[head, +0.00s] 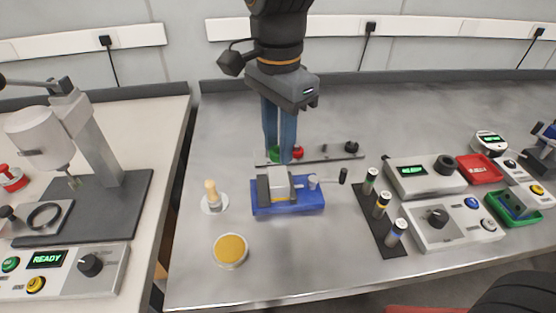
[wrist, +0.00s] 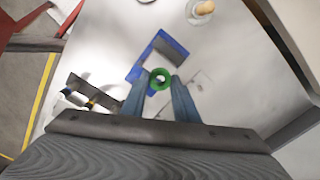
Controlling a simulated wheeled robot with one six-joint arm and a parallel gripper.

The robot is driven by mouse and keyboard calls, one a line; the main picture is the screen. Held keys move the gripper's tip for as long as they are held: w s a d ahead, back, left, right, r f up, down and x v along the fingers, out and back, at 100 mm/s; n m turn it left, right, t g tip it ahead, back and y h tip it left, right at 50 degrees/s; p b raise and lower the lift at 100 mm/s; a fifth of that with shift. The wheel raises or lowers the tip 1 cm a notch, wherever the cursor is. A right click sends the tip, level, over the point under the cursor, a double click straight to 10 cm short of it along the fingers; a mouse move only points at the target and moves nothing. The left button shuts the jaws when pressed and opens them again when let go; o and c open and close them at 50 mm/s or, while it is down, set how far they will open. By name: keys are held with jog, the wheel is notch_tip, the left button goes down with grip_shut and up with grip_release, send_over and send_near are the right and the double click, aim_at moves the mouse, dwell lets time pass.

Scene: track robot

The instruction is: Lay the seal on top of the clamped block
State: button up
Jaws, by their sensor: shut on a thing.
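My gripper (head: 284,158) hangs above the bench with its blue fingers pointing down. In the wrist view my gripper (wrist: 160,83) is shut on the green ring-shaped seal (wrist: 160,70). In the wrist view the blue vise (wrist: 174,46) lies just beyond the seal, and the block is hard to make out.
A brush (head: 212,196) and a yellow-topped round tin (head: 230,250) stand left of the vise. A rack of small bottles (head: 382,206) stands right. The bench front is clear.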

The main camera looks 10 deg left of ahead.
aim_at(279, 175)
jog(key=shift+f, duration=2.45)
jog(key=shift+f, duration=0.15)
jog(key=o, duration=1)
notch_tip(279, 175, up, 12)
jog(key=shift+r, duration=0.2)
